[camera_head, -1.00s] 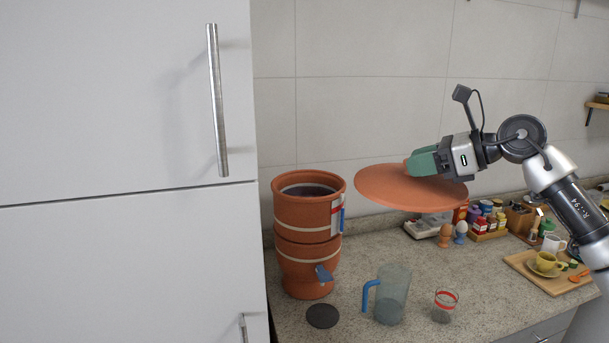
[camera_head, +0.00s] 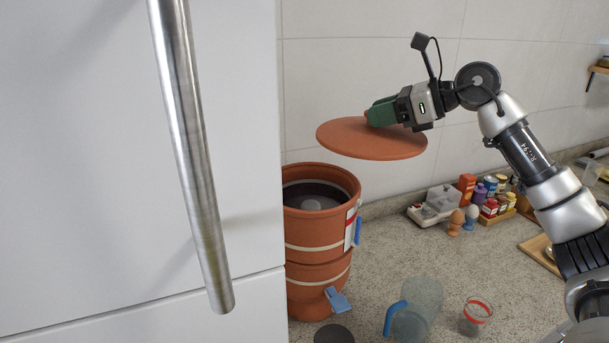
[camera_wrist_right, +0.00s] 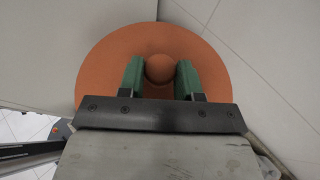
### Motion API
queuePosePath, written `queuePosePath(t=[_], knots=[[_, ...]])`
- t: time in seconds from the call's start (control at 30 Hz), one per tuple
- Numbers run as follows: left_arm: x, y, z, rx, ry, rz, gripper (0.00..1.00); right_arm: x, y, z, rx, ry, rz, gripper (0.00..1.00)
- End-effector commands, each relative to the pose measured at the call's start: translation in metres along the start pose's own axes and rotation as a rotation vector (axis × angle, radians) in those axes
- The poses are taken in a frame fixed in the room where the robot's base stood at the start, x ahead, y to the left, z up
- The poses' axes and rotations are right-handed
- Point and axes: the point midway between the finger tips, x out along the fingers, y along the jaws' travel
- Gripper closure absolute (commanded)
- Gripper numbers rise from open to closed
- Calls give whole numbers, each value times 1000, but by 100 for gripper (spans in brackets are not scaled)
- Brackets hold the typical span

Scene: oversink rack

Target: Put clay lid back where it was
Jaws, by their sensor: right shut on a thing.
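The clay lid (camera_head: 375,143) is a flat round terracotta disc, held in the air above and to the right of the clay pot in the head view. My right gripper (camera_head: 372,115) is shut on the lid's knob. In the right wrist view the round knob (camera_wrist_right: 159,68) sits between the green fingers of the gripper (camera_wrist_right: 160,75), with the lid (camera_wrist_right: 110,65) spread around it. The clay pot (camera_head: 318,235) is a stacked terracotta vessel with white bands and a blue tap, and its top is open, showing a dark inside. My left gripper is not in view.
A cabinet door with a long metal handle (camera_head: 190,150) stands close at the left, beside the pot. A clear jug (camera_head: 420,305), a glass (camera_head: 474,318) and a dark disc (camera_head: 334,334) are on the counter in front. Spice jars (camera_head: 490,195) and egg cups stand against the wall.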

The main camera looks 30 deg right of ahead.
Motion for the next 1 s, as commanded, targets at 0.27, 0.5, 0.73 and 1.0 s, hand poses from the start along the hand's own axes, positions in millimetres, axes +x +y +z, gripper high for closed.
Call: queuePosePath(t=[0.27,0.5,0.73,1.0], knots=[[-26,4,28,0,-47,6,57,58,16,-5,1,2,8,100],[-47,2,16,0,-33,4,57,111,29,-14,1,0,5,100],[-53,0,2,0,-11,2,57,129,33,-23,2,0,2,100],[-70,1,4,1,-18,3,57,142,32,-55,3,0,1,100]])
